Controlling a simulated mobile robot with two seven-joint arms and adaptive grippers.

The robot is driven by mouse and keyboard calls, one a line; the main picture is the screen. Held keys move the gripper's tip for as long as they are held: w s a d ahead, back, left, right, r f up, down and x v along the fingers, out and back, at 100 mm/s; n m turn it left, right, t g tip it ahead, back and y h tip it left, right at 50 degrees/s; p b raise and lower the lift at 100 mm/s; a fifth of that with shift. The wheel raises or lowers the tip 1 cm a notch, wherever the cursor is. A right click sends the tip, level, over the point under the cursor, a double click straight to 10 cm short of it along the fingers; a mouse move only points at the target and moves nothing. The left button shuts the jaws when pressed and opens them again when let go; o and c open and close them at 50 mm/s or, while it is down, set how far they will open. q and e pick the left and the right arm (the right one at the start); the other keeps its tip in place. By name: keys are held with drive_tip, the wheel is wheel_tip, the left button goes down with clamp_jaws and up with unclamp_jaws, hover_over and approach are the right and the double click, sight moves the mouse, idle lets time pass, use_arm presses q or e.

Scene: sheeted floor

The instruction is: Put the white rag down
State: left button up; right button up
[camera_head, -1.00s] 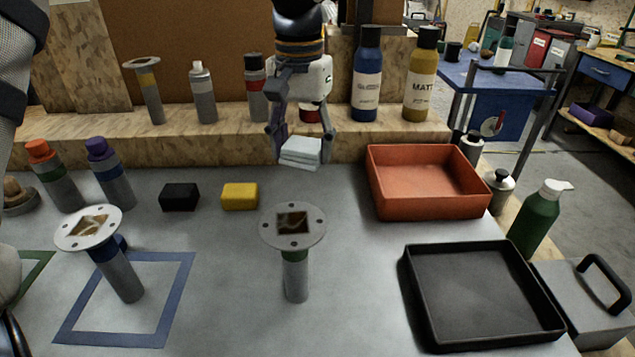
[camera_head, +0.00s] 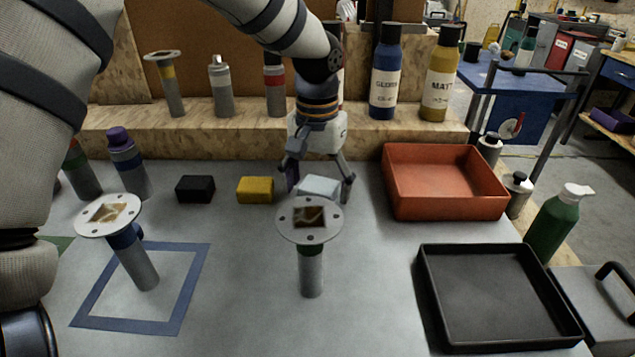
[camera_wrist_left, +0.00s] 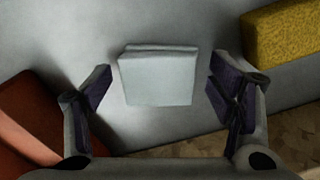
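The white rag (camera_head: 319,186) is a small folded pale block lying on the grey sheeted surface, partly hidden in the head view by a round-topped stand (camera_head: 310,219). It also shows in the left wrist view (camera_wrist_left: 158,77). My left gripper (camera_head: 319,187) is just above and around the rag. In the left wrist view its two dark finger pads (camera_wrist_left: 160,92) stand wide apart, with clear gaps on both sides of the rag. My right gripper is not in view.
A yellow block (camera_head: 255,190) and black block (camera_head: 195,189) lie left of the rag. An orange tray (camera_head: 445,207) stands to the right, a black tray (camera_head: 500,335) nearer. A second round-topped stand (camera_head: 138,262) stands on a blue square outline. Bottles stand on the wooden ledge behind.

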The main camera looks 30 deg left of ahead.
sight(318, 185)
use_arm(q)
wheel_tip(318, 185, up, 12)
drive_tip(key=shift+r, duration=0.2)
idle(0.6)
